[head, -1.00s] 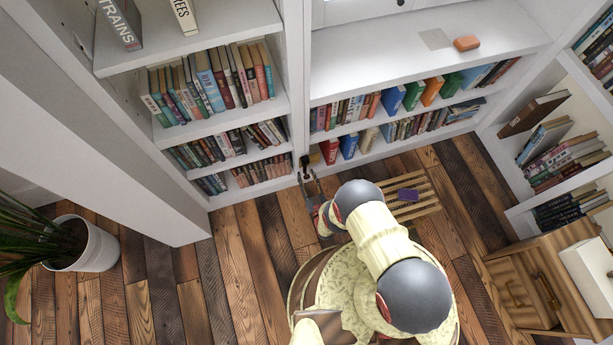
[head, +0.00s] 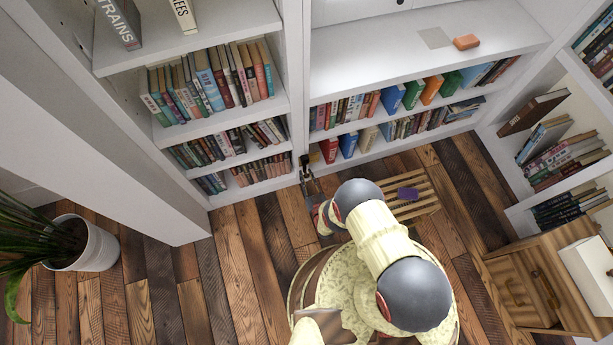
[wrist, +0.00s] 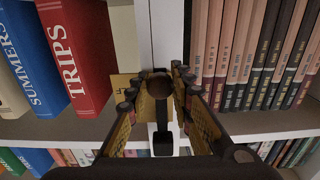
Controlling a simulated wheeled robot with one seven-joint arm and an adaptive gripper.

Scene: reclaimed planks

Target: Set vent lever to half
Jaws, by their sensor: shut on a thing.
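The fingers are yellow and black, one on each side. In the head view my gripper (head: 308,182) is low at the foot of the upright, by a small dark fitting (head: 304,161). The lever's setting marks cannot be made out, and its lower part is partly hidden by my gripper.
Red (wrist: 77,50) and blue books stand left of the upright, pale and dark spines (wrist: 255,50) right. A potted plant (head: 90,247) stands left. Plank floor (head: 240,260) between is clear.

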